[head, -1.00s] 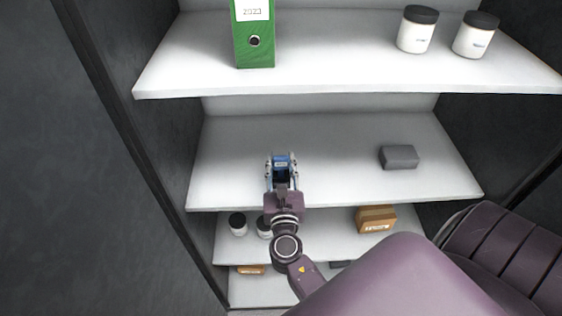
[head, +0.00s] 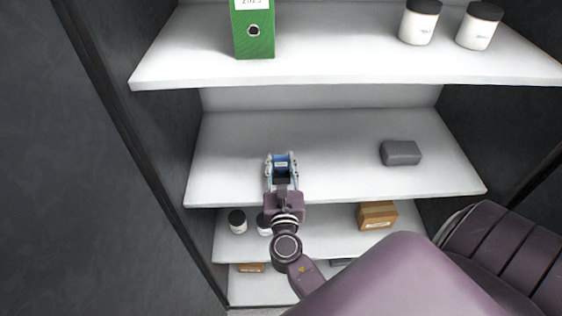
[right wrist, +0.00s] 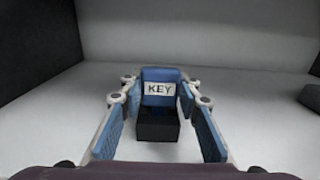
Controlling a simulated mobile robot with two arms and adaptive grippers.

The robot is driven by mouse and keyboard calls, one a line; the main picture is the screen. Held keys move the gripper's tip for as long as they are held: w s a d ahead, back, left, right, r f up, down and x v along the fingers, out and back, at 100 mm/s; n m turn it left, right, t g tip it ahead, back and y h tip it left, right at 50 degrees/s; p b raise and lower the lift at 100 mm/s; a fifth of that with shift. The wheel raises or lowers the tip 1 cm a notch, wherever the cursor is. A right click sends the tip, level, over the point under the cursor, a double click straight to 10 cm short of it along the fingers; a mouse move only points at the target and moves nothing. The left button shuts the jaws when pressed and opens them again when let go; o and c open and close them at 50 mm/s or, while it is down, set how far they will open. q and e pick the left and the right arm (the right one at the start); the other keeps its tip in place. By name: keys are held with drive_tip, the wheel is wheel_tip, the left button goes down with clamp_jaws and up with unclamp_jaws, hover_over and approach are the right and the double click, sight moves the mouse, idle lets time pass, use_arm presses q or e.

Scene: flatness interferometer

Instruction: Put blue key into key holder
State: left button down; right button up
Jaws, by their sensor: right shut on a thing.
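The blue key (right wrist: 163,90), a blue block with a white "KEY" label, is between the fingers of my right gripper (right wrist: 155,100) in the right wrist view. A black block (right wrist: 157,128) sits directly below the blue part; I cannot tell whether it belongs to the key or is a holder. In the head view the key (head: 282,159) shows at the fingertips of my right gripper (head: 282,166), over the left half of the middle shelf (head: 340,140). The gripper is shut on the key. Any contact with the shelf is unclear. My left gripper is not in view.
A dark grey block (head: 400,152) lies on the same shelf to the right, with clear shelf between. The shelf above holds a green binder (head: 255,40) and two white jars (head: 419,24). Lower shelves hold jars and a cardboard box (head: 377,215). Dark cabinet walls flank the shelves.

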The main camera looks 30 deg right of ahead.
drive_tip(key=o, duration=1.3)
drive_tip(key=shift+o, duration=0.2)
drive_tip(key=shift+s+a, duration=0.1)
drive_tip(key=shift+s+a+f, duration=0.1)
drive_tip(key=shift+s+a, duration=0.05)
drive_tip(key=shift+s, duration=0.15)
drive_tip(key=v, duration=1.1)
drive_tip(key=shift+s, duration=0.1)
